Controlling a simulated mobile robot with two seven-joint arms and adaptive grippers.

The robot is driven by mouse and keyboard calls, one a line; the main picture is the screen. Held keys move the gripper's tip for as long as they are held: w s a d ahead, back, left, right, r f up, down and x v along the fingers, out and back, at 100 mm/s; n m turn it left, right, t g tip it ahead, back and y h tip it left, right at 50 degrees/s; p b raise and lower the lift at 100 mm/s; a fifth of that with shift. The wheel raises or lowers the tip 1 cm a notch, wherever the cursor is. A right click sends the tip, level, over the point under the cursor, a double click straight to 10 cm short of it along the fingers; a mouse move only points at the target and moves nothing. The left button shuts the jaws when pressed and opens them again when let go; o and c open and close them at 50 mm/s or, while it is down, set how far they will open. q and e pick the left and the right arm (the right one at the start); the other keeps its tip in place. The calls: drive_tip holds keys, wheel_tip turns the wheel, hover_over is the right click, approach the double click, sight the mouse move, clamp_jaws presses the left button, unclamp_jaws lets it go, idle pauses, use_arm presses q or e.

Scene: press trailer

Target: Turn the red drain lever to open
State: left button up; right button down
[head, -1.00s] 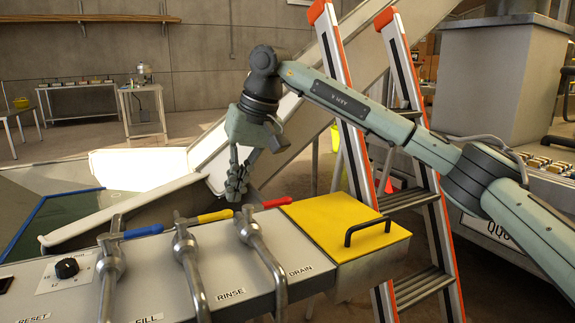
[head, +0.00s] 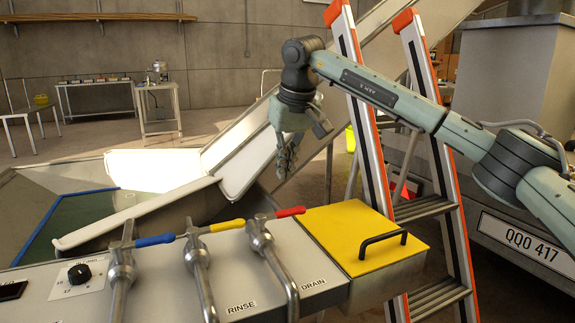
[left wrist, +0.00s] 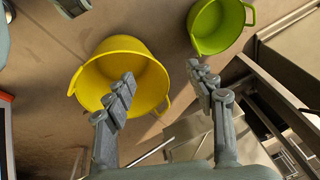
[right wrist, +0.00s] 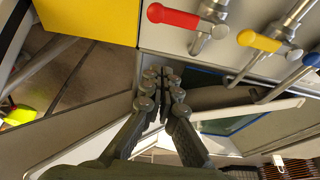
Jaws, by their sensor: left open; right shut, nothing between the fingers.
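The drain lever is a grey metal lever with a red handle (head: 290,212), on the console beside the DRAIN label. Its handle points right, like the yellow and blue ones. My right gripper (head: 284,168) is shut and empty, fingers pointing down, above and behind the red handle in the head view, apart from it. In the right wrist view the red handle (right wrist: 172,17) is at the top, beyond the shut fingertips (right wrist: 162,86). My left gripper (left wrist: 163,86) is open and empty; the left wrist view shows no lever.
A yellow handle (head: 227,226) and a blue handle (head: 155,240) stand left of the red one. A yellow lid (head: 350,235) with a black grip is to its right. A stepladder (head: 430,207) stands behind the lid. Yellow (left wrist: 120,62) and green (left wrist: 218,27) buckets lie under my left gripper.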

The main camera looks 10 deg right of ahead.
sight(280, 215)
use_arm(q)
drive_tip(key=shift+f, duration=0.6)
use_arm(e)
wheel_tip(280, 215, down, 6)
drive_tip(key=s, duration=0.1)
drive_tip(key=shift+s+d, duration=0.2)
drive_tip(key=shift+s, duration=0.2)
use_arm(q)
drive_tip(key=shift+w+d+r, duration=0.1)
